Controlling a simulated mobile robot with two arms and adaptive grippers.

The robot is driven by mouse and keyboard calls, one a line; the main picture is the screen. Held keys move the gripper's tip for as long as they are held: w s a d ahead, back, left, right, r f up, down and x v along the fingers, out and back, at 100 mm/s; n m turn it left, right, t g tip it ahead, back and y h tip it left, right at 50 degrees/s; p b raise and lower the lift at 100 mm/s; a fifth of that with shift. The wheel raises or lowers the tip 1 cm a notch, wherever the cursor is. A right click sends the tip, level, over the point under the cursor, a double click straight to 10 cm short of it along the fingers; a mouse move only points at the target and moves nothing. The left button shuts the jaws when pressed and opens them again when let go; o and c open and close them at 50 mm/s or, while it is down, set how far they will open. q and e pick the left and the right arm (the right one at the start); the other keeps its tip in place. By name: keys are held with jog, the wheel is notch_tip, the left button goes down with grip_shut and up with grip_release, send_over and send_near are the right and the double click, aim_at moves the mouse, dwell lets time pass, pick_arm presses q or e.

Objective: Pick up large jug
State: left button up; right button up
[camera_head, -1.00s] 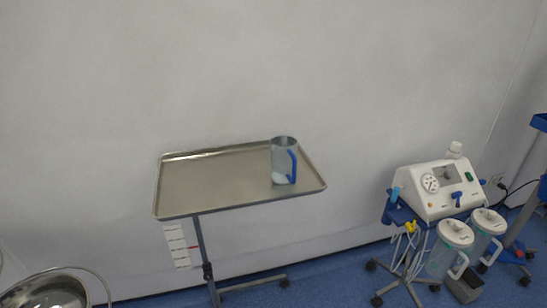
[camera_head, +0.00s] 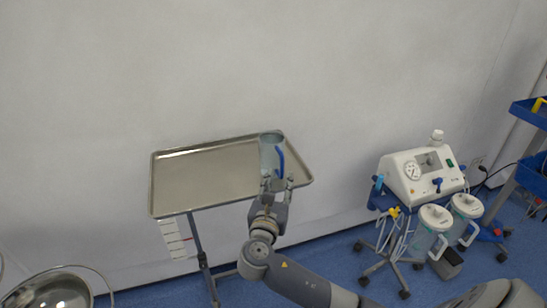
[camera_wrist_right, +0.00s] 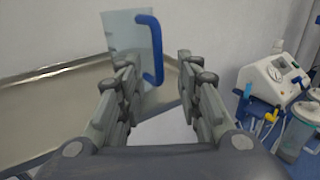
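The large jug (camera_head: 270,150) is a clear jug with a blue handle, upright at the right end of the metal tray (camera_head: 200,180). My right gripper (camera_head: 276,185) is in front of the jug in the head view and hides its lower part. In the right wrist view the jug (camera_wrist_right: 128,38) stands ahead, with its blue handle (camera_wrist_right: 155,50) between the lines of the two fingers. The fingers of the right gripper (camera_wrist_right: 158,75) are spread apart with nothing clearly held between them. My left gripper is not in view.
A suction machine (camera_head: 422,175) with lidded canisters (camera_head: 432,222) stands on a wheeled cart at the right. A blue shelf cart (camera_head: 530,115) is at the right edge. A metal bowl (camera_head: 50,292) is at the lower left. The tray's left part is clear.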

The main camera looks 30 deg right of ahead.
aim_at(282, 171)
jog(key=p+x, duration=0.1)
jog(key=x, duration=0.4)
jog(key=shift+w+d+r, duration=0.1)
jog(key=shift+w+d, duration=0.1)
jog(key=shift+w, duration=0.1)
jog(key=shift+w+d, duration=0.1)
grip_shut()
